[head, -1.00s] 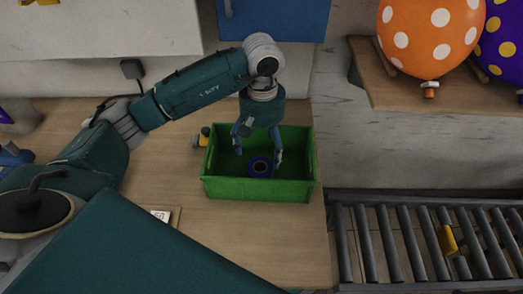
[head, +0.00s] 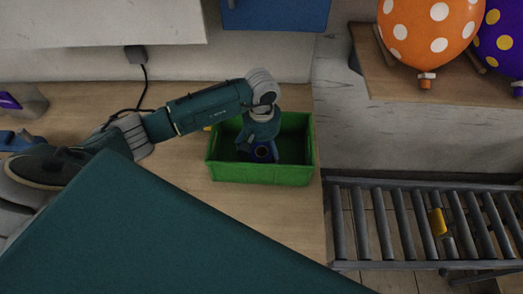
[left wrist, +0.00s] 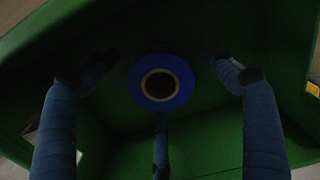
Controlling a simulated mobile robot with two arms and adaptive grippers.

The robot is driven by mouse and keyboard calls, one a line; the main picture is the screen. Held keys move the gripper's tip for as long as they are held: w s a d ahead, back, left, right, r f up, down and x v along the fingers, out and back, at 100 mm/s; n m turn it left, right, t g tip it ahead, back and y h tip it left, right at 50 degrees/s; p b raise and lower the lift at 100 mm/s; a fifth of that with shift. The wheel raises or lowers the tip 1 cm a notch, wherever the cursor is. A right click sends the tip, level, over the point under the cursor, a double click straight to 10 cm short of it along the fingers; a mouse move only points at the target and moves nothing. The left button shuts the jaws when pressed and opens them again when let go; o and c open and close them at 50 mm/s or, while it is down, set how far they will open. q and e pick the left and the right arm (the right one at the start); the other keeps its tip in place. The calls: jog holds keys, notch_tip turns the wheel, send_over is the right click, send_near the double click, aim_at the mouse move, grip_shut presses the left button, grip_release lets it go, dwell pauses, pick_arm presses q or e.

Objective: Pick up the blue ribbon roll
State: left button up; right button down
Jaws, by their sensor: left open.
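The blue ribbon roll (head: 262,153) lies inside the green crate (head: 262,172) on the wooden table. In the left wrist view the roll (left wrist: 160,82) shows as a blue ring with a pale brown core. My left gripper (head: 259,150) points down into the crate, directly over the roll. Its fingers are open, spread on either side of the roll in the left wrist view (left wrist: 158,75), with a gap on both sides. In the head view the gripper partly covers the roll. My right gripper is not seen.
A roller conveyor (head: 420,225) with a yellow object (head: 437,222) on it stands right of the table. Balloons, one orange with white dots (head: 428,30), sit on a shelf at the upper right. The crate walls closely surround my left gripper.

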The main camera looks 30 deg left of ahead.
pick_arm(q)
jog(key=shift+w+f, duration=0.1)
jog(key=shift+f, duration=0.15)
jog(key=c, duration=1.3)
jog(key=shift+r, duration=0.15)
jog(key=shift+r+b, duration=2.7)
jog(key=shift+r, duration=7.25)
